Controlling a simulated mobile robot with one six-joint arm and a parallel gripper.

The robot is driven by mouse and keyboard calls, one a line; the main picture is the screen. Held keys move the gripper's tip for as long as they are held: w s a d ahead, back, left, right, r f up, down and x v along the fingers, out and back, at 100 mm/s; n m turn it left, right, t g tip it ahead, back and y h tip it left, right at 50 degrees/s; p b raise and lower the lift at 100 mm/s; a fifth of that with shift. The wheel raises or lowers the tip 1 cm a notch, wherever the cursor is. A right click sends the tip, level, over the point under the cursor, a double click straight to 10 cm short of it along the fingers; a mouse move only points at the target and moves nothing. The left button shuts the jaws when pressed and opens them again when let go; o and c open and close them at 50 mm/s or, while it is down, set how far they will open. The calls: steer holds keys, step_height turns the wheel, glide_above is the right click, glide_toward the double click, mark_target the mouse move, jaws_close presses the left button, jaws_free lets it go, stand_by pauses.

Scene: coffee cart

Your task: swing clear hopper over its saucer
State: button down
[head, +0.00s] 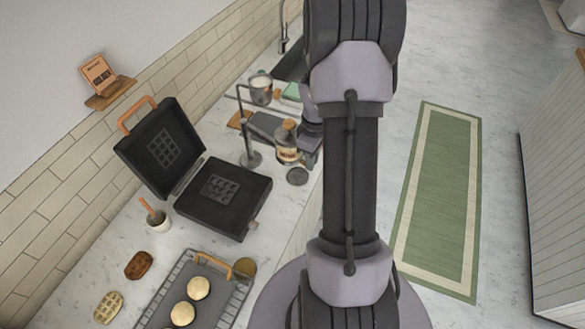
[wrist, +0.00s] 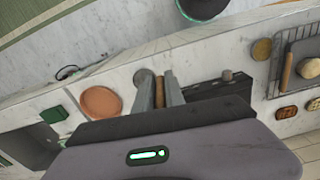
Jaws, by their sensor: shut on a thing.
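The clear hopper (head: 260,91) shows in the head view as a see-through cup on the arm of a thin grey stand (head: 244,125), with a small wooden handle at its right side. My gripper (wrist: 160,92) is shut on a narrow wooden piece, like a handle, in the wrist view. My palm hides what that piece joins, and the hopper does not show there. A round terracotta saucer (wrist: 100,102) lies on the counter left of my fingers in the wrist view. The hopper is not seen above it. In the head view my arm hides the fingertips.
A sink (head: 291,66) lies behind. The counter edge is close.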

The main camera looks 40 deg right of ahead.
steer(key=w+d+n+p, duration=0.1)
steer(key=w+d+n, duration=0.1)
steer(key=d, duration=0.5)
steer(key=shift+d+n+p, duration=0.35)
steer(key=shift+n+p, duration=0.05)
steer(key=shift+n, duration=0.3)
steer(key=shift+w+r, duration=0.15)
steer(key=c, duration=1.7)
jaws_free()
steer(key=shift+o, duration=1.2)
steer(key=shift+w, duration=0.15)
